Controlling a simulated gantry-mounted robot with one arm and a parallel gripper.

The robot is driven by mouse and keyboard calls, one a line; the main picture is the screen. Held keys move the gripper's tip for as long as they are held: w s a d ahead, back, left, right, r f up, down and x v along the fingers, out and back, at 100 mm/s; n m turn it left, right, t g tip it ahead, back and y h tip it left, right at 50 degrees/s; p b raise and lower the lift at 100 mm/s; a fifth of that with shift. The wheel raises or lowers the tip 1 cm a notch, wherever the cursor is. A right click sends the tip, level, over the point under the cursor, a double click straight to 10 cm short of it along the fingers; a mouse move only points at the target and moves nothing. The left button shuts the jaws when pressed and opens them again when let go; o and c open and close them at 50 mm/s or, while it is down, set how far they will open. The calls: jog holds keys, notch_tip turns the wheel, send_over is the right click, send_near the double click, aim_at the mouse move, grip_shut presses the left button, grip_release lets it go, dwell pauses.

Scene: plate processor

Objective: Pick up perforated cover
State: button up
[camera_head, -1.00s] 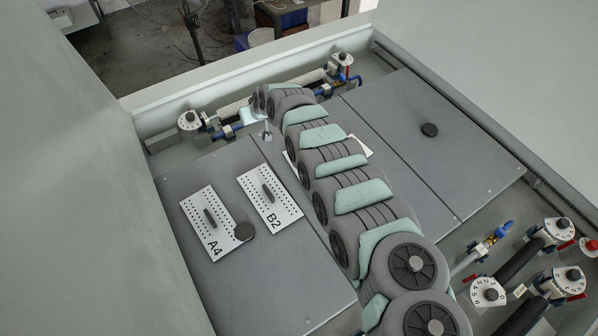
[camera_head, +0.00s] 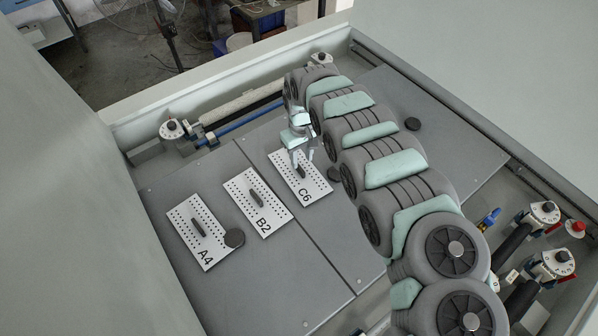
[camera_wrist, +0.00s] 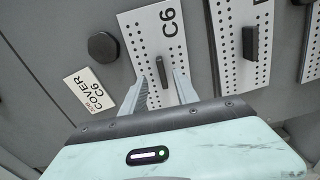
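Three white perforated covers with dark handles lie on the grey panels in the head view: A4 (camera_head: 187,214), B2 (camera_head: 238,187) and C6 (camera_head: 319,185). My gripper (camera_head: 302,156) is over the far part of cover C6. In the wrist view my gripper (camera_wrist: 163,80) has its two fingers apart, one on each side of the handle (camera_wrist: 162,72) of cover C6 (camera_wrist: 148,28). The fingers look open and not pressed on the handle. How far they are above the plate I cannot tell.
A round dark knob (camera_wrist: 102,46) and a small label reading COVER C6 (camera_wrist: 84,86) are beside cover C6 in the wrist view. Another knob (camera_head: 234,238) is next to A4. Dials and valves (camera_head: 553,263) line the right edge.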

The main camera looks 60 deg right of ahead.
aim_at(300, 168)
jog(key=shift+w+a+f+p, duration=0.1)
jog(key=shift+w+f+p, duration=0.1)
jog(key=shift+f, duration=0.95)
jog(key=shift+w+f+p, duration=0.1)
jog(key=shift+f+p, duration=0.1)
jog(key=shift+f, duration=0.9)
jog(key=shift+s+f, duration=0.15)
jog(key=shift+f, duration=0.4)
jog(key=shift+c, duration=0.5)
grip_shut()
